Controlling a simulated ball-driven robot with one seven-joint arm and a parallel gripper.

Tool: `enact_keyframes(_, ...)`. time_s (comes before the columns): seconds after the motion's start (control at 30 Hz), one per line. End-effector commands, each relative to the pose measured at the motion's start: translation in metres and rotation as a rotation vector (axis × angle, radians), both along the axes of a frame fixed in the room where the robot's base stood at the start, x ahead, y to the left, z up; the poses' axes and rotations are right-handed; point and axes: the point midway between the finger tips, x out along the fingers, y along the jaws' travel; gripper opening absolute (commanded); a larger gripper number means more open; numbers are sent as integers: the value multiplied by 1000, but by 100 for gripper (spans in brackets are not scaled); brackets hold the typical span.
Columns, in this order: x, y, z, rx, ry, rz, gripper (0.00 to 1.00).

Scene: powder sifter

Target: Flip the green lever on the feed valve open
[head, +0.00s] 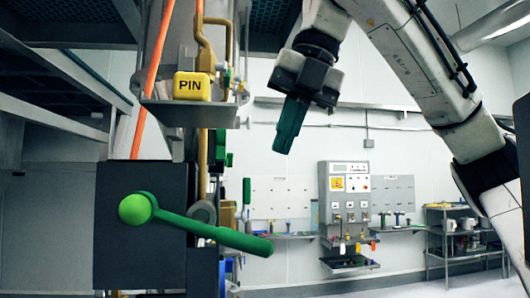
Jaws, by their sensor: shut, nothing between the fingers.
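The green lever (215,230) is in the lower left of the head view. It has a round knob at its left end, and its bar slopes down to the right, ending in a free tip. It sits in front of a dark box (143,198), with a grey round fitting behind its middle. My gripper (285,142) hangs from my arm above and to the right of the lever, clearly apart from it. Its teal fingers point down and slightly left and are closed together, with nothing held. The valve body behind the lever is partly hidden.
An orange hose (152,75) and brass pipes run down there. A control panel (345,200) and a metal shelf (464,240) stand at the back wall. Open space lies between gripper and lever.

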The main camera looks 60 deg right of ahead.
Motion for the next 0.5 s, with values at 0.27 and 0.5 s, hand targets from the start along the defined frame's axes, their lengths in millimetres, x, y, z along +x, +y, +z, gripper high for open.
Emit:
enact_keyframes(0.27, 20, 3, -50, 3, -1, 8, 0)
enact_keyframes(0.5, 36, 4, -92, -3, -1, 2, 0)
